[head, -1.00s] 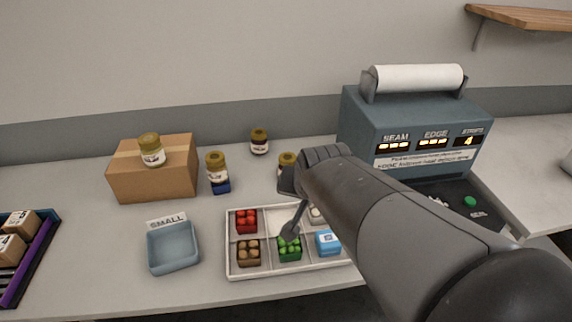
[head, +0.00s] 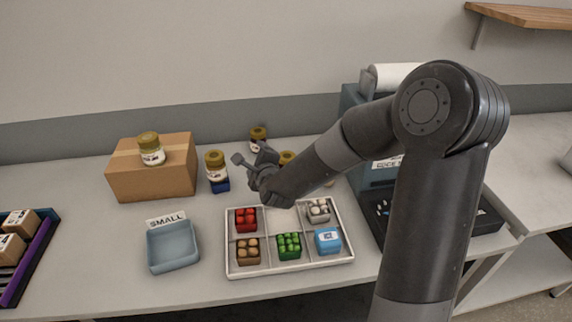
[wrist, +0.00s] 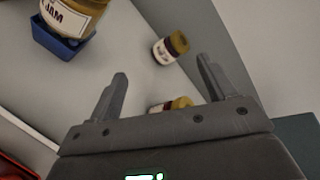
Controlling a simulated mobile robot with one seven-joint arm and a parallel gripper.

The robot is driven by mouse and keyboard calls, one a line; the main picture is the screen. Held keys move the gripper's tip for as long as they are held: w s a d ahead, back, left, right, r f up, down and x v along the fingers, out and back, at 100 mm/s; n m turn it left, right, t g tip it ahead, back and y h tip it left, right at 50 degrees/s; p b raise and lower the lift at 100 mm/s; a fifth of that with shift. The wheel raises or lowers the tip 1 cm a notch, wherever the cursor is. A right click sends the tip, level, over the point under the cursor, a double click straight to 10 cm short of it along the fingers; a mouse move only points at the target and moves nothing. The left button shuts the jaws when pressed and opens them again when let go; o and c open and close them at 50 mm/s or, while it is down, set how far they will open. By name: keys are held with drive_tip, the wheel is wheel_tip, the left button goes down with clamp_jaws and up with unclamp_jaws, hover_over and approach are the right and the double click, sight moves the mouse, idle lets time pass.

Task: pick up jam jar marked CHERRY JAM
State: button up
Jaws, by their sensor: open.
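Several gold-lidded jam jars stand on the bench, and I cannot read CHERRY on any label. One jar (head: 257,141) stands at the back; a jar that looks like it shows between and beyond my fingertips in the wrist view (wrist: 171,48), dark with a pale label. Another jar (head: 287,157) is mostly hidden behind my arm; a jar partly hidden by my gripper body (wrist: 170,105) is probably it. A third jar (head: 215,164) sits on a blue base; its label reads JAM in the wrist view (wrist: 70,15). My gripper (head: 249,153) is open and empty, its fingertips (wrist: 162,68) apart.
A jar (head: 151,149) stands on a cardboard box (head: 150,181) at left. A divided tray (head: 292,266) of small goods and a blue SMALL bin (head: 172,247) lie in front. A sealing machine (head: 352,102) stands right, partly behind my arm. The wall is close behind.

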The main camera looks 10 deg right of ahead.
sight(286, 158)
drive_tip(key=w+d+m+t+h, duration=0.1)
drive_tip(key=d+m+h, duration=0.1)
drive_tip(key=m, duration=0.4)
drive_tip(key=w+d+r+m+t+h, duration=0.1)
drive_tip(key=d+m+h, duration=0.1)
drive_tip(key=d+m, duration=0.2)
drive_tip(key=w+d+m+h, duration=0.2)
drive_tip(key=d+m+h, duration=0.1)
drive_tip(key=m, duration=0.4)
drive_tip(key=shift+w+d+r+m+t, duration=0.1)
drive_tip(key=shift+r+m+t, duration=0.05)
drive_tip(key=shift+m+t, duration=0.2)
drive_tip(key=shift+d+f, duration=0.1)
drive_tip(key=shift+f, duration=0.1)
wheel_tip(286, 158, down, 6)
drive_tip(key=shift+r, duration=0.2)
drive_tip(key=shift+w+d+f, duration=0.15)
drive_tip(key=shift+w+f, duration=0.1)
drive_tip(key=shift+w, duration=0.2)
drive_tip(key=shift+w+d+f, duration=0.1)
drive_tip(key=shift+w+f, duration=0.1)
drive_tip(key=shift+w, duration=0.2)
drive_tip(key=shift+w+d, duration=0.15)
drive_tip(key=shift+w, duration=0.45)
drive_tip(key=shift+c, duration=0.5)
drive_tip(key=c, duration=1.2)
